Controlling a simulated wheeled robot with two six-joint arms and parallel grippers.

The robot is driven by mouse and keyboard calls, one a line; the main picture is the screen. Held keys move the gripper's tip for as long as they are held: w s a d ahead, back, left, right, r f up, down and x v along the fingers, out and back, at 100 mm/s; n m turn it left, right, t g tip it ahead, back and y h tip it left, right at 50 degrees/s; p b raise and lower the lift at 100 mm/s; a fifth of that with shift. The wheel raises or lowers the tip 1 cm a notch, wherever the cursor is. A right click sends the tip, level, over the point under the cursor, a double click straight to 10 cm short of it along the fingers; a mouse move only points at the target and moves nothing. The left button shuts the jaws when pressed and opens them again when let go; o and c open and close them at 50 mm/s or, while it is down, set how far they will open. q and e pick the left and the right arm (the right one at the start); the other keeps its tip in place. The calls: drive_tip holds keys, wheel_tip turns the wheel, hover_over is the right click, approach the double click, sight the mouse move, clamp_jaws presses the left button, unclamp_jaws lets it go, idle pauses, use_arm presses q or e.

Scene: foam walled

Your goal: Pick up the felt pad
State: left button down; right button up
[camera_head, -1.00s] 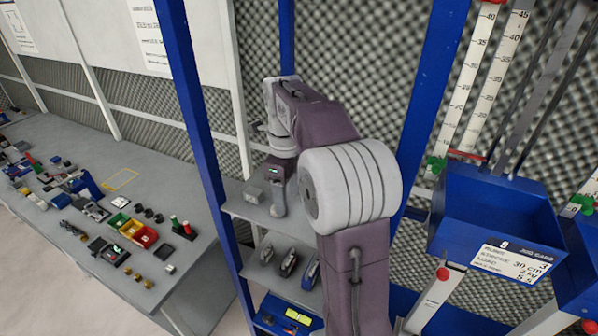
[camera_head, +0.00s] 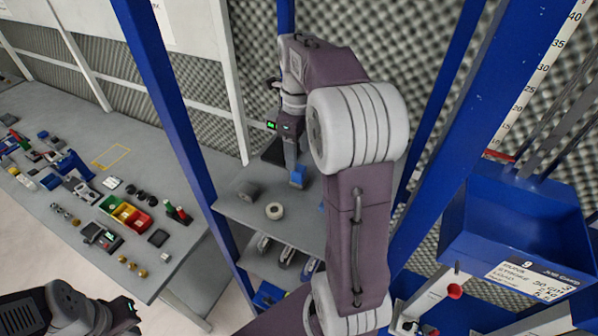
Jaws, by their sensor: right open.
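My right gripper (camera_head: 294,172) hangs over the upper shelf board (camera_head: 238,208) of a blue-framed rack, fingers pointing down. It is open, and nothing shows held in it. A small blue piece (camera_head: 298,178) shows right at its fingertips; I cannot tell whether it is touched. A dark flat piece (camera_head: 272,153) lies just behind and left of the gripper. I cannot tell for certain which of these is the felt pad. My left gripper (camera_head: 126,312) is at the lower left, away from the shelf; its jaws are too small and dark to read.
Several tools lie on the board below. A blue bin (camera_head: 515,215) hangs at the right. A cluttered grey bench (camera_head: 50,130) is at the left. Rack posts stand close to my arm.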

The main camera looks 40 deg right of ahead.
sight(299, 168)
drive_tip(key=shift+s+a+f, duration=0.2)
drive_tip(key=shift+f, duration=0.3)
drive_tip(key=shift+w+f, duration=0.1)
drive_tip(key=shift+f, duration=0.15)
drive_tip(key=shift+w+d+f, duration=0.2)
drive_tip(key=shift+d+f, duration=0.05)
drive_tip(key=f, duration=0.1)
drive_tip(key=f+p, duration=0.1)
drive_tip(key=f, duration=0.2)
drive_tip(key=shift+w+d+f+p, duration=0.15)
drive_tip(key=shift+d+f+p, duration=0.1)
drive_tip(key=shift+p, duration=0.15)
drive_tip(key=shift+s+a+f, duration=0.2)
drive_tip(key=shift+f, duration=0.05)
drive_tip(key=shift+w, duration=0.1)
clamp_jaws()
